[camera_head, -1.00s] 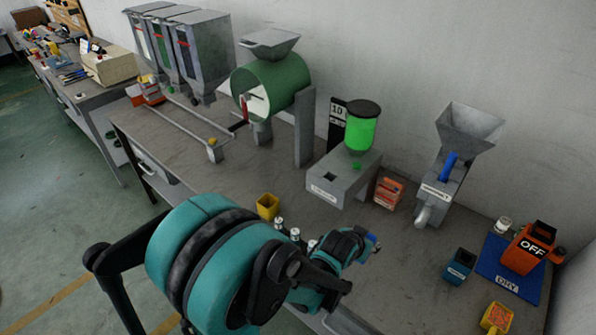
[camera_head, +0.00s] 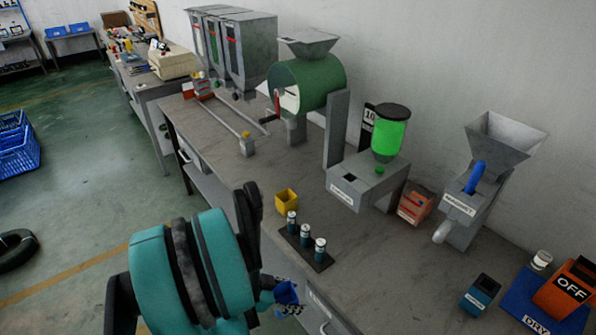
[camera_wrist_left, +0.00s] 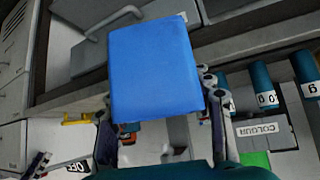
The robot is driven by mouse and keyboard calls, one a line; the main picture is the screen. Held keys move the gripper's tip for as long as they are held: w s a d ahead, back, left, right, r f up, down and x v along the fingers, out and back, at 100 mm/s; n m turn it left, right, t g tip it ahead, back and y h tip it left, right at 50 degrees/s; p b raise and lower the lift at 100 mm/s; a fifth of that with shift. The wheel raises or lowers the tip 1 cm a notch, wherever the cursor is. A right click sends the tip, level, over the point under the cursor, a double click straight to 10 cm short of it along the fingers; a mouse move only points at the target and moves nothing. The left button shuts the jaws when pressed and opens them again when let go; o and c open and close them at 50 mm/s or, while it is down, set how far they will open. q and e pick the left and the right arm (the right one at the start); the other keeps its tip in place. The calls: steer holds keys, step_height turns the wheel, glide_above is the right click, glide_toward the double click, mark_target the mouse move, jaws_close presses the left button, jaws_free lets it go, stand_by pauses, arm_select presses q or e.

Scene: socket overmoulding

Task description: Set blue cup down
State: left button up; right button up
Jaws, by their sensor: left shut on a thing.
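The blue cup (camera_head: 287,292) shows small in the head view, beside the front edge of the workbench (camera_head: 235,170). My left gripper (camera_head: 284,302) is shut on it; its checkered fingers show around the cup, partly behind my arm. In the left wrist view the cup (camera_wrist_left: 155,70) is large, plain blue and between the two fingers (camera_wrist_left: 165,135). Its opening and contents cannot be made out. In that view a drawer front with a handle lies behind the cup. No surface is seen touching the cup. My right gripper is not in view.
A dark rack (camera_head: 318,263) with 3 labelled vials and a yellow cup (camera_head: 287,201) stand near the bench's front edge. Behind are the green-hopper machine (camera_head: 352,190), an orange box (camera_head: 415,207) and a grey funnel machine (camera_head: 465,215). A dark teal container (camera_head: 480,295) stands right.

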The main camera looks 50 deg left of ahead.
arm_select(q)
steer(key=s, duration=0.2)
steer(key=s+m+b, duration=0.1)
steer(key=shift+s+d+r+h, duration=0.3)
steer(key=shift+s+d+r, duration=0.1)
steer(key=shift+s+r, duration=0.15)
steer(key=shift+s, duration=0.1)
steer(key=shift+w+d, duration=0.1)
steer(key=shift+w, duration=0.15)
steer(key=w+d, duration=0.5)
steer(key=w, duration=0.7)
steer(key=w+d, duration=0.6)
steer(key=w, duration=0.7)
steer(key=w+d, duration=0.5)
steer(key=w, duration=0.7)
steer(key=shift+w+d, duration=0.25)
steer(key=shift+d, duration=0.1)
steer(key=shift+w+d, duration=0.3)
steer(key=shift+w, duration=0.3)
steer(key=shift+w+d, duration=0.25)
steer(key=shift+w, duration=0.35)
steer(key=shift+w+d+f+b, duration=0.1)
steer(key=shift+w+f+b, duration=0.1)
steer(key=shift+f+b, duration=0.25)
steer(key=shift+w+d+f+b, duration=0.1)
steer(key=shift+w+f+b, duration=0.1)
steer(key=shift+f+b, duration=0.2)
steer(key=shift+r, duration=0.1)
